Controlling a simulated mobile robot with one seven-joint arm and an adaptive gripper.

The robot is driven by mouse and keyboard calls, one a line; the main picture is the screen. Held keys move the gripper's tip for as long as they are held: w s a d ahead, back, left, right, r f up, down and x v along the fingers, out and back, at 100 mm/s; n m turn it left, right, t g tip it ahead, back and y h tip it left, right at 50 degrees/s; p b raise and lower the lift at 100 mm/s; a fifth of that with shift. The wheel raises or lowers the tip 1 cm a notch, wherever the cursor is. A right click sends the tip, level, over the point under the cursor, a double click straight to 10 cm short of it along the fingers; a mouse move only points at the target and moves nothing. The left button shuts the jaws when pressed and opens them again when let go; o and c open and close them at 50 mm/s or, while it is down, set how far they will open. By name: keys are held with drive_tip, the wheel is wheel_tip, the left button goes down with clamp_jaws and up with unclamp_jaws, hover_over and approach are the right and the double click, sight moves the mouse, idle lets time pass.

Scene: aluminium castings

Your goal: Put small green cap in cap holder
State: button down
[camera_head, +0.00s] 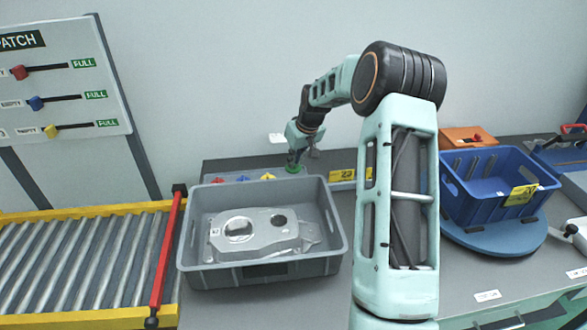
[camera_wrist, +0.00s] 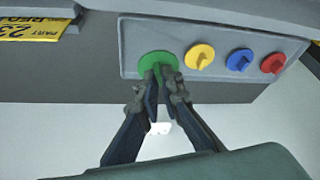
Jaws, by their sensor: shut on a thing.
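The small green cap (camera_wrist: 158,62) is a round disc with a raised grip, seen between my fingertips in the wrist view. My gripper (camera_wrist: 161,75) is shut on the cap's grip. The cap lies against or just above the grey cap holder (camera_wrist: 131,48), at the end of a row; I cannot tell if it is fully seated. In the head view the green cap (camera_head: 294,169) and my gripper (camera_head: 294,160) are small, behind the grey bin. Yellow (camera_wrist: 200,56), blue (camera_wrist: 239,62) and red (camera_wrist: 273,64) caps sit in the holder beside the green one.
A grey bin (camera_head: 264,270) with a metal casting (camera_head: 255,233) stands in front of the holder. A blue crate (camera_head: 490,205) sits on a blue round stand (camera_head: 494,240) at right. A roller conveyor (camera_head: 75,262) with a red bar (camera_head: 167,255) is at left.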

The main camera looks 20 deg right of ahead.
sight(294, 169)
drive_tip(key=shift+w+d+f, duration=0.15)
drive_tip(key=shift+w+f, duration=0.4)
drive_tip(key=shift+f, duration=0.15)
drive_tip(key=shift+w+d+f, duration=0.1)
drive_tip(key=shift+w+f, duration=0.4)
drive_tip(key=shift+f, duration=0.2)
drive_tip(key=shift+w+f+p, duration=0.1)
drive_tip(key=shift+f+p, duration=0.3)
drive_tip(key=shift+f, duration=1.2)
drive_tip(key=shift+f, duration=0.2)
drive_tip(key=c, duration=2.1)
unclamp_jaws()
drive_tip(key=shift+r, duration=0.15)
drive_tip(key=shift+r, duration=0.2)
drive_tip(key=b+v, duration=0.1)
drive_tip(key=v, duration=1.1)
drive_tip(key=shift+d, duration=0.1)
